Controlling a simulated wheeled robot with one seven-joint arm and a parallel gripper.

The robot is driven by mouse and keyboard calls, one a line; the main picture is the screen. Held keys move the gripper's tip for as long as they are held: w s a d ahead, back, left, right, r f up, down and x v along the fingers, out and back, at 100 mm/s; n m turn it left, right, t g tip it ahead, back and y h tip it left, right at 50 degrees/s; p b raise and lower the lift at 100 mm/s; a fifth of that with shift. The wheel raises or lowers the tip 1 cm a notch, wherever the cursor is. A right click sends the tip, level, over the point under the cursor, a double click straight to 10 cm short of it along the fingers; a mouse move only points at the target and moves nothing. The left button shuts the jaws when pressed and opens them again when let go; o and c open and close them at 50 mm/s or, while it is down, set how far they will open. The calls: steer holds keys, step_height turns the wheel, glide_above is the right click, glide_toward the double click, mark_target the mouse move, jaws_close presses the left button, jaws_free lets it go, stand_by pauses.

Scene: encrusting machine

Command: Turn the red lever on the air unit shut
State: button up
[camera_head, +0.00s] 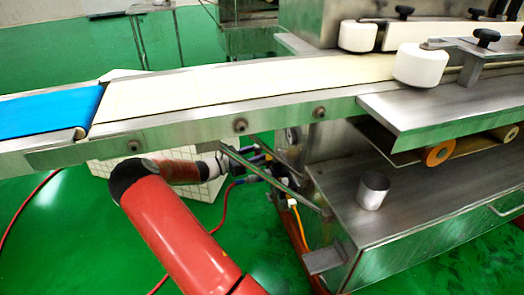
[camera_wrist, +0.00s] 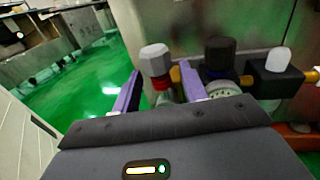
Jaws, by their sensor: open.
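My gripper (camera_wrist: 160,92) is open, with its two purple fingers one on each side of a red part (camera_wrist: 162,83), which I take for the red lever. Only a little of the red shows, under a grey many-sided cap (camera_wrist: 155,58). The gripper looks empty, and I cannot tell whether a finger touches the red part. To the right in the wrist view, the air unit has a black knob (camera_wrist: 220,55), a round gauge (camera_wrist: 218,93) and brass fittings (camera_wrist: 246,80). In the head view the gripper is mostly hidden under the conveyor, and the lever cannot be made out.
A black block (camera_wrist: 275,82) with a white knob (camera_wrist: 279,59) stands right of the gauge. The conveyor (camera_head: 240,82) runs above my arm. A steel cabinet (camera_head: 400,215) stands right of it. A red hose (camera_head: 222,210) hangs near. Green floor (camera_head: 60,260) is open at left.

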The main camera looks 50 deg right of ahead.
steer(key=shift+x, duration=1.75)
jaws_close()
